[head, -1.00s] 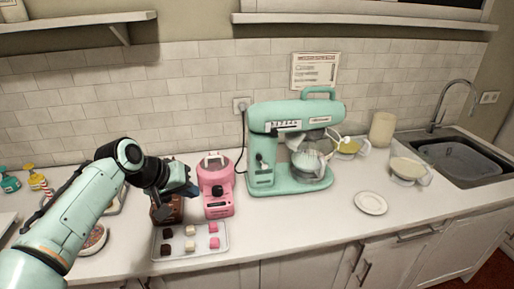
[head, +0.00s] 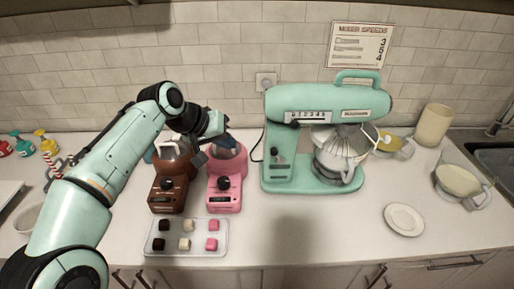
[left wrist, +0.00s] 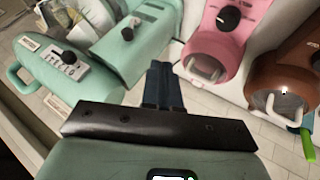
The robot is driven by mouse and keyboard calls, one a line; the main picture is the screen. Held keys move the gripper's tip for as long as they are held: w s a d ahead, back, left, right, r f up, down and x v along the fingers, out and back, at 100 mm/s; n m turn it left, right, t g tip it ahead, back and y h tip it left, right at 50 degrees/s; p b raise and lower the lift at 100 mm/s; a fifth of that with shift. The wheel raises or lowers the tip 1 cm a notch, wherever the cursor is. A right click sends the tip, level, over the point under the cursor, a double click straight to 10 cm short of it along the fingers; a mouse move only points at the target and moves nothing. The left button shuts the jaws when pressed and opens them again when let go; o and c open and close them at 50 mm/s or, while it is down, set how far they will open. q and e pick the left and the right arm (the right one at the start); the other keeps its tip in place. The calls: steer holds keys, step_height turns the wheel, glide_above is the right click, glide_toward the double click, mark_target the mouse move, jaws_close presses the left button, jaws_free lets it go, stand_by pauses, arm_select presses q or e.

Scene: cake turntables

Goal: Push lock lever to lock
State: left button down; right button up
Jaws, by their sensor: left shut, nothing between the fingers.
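The mint stand mixer (head: 325,105) stands on the counter right of centre in the head view, with a numbered scale on its head. A small black lever or knob (head: 274,152) sits on its column; I cannot tell which way it is set. The mixer also shows at the left of the left wrist view (left wrist: 50,75), with the black column control (left wrist: 127,34). My left gripper (head: 203,155) is shut and empty, above and between the brown and pink machines, left of the mixer and apart from it. Its blue-grey fingers (left wrist: 163,78) show together in the wrist view. My right gripper is out of view.
A pink machine (head: 224,187) and a brown machine (head: 168,190) stand left of the mixer. A tray (head: 150,247) of coloured cubes lies in front. A white plate (head: 404,219) and bowl (head: 458,181) are at right. The counter before the mixer is clear.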

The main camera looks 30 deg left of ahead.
arm_select(q)
glide_toward(278, 157)
steer(key=a+f, duration=0.4)
steer(key=f, duration=0.1)
steer(key=w+d, duration=0.1)
steer(key=w+d+r, duration=0.1)
steer(key=shift+d+r, duration=0.1)
steer(key=shift+d, duration=0.15)
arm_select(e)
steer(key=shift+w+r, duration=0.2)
arm_select(q)
steer(key=shift+w, duration=0.1)
